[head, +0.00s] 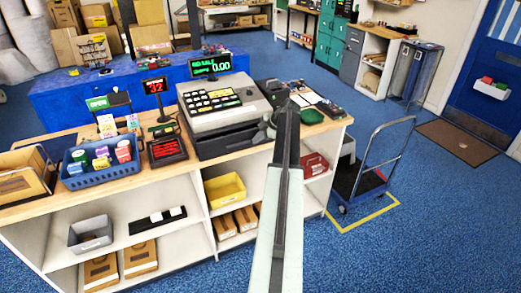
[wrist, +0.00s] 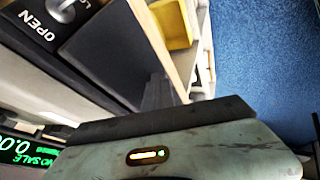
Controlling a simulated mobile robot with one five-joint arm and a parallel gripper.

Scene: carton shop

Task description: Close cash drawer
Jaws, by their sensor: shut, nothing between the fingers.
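The cash register (head: 218,100) stands on the wooden counter, with its black cash drawer (head: 230,139) under the grey body. In the head view the drawer front looks close to flush with the register base; I cannot tell whether a small gap is left. In the wrist view a black face with a round lock and the word OPEN (wrist: 42,32) is at upper left, beside a dark box side (wrist: 112,55). My gripper (head: 266,130) is shut and empty at the right front corner of the register. Its dark fingers (wrist: 162,93) show in the wrist view; contact is unclear.
A red-lit display (head: 167,148) and a blue basket (head: 100,160) stand left of the register. A card terminal and small items lie right of it. Shelves below hold a yellow bin (head: 225,189). A trolley (head: 360,180) stands on the blue floor at right.

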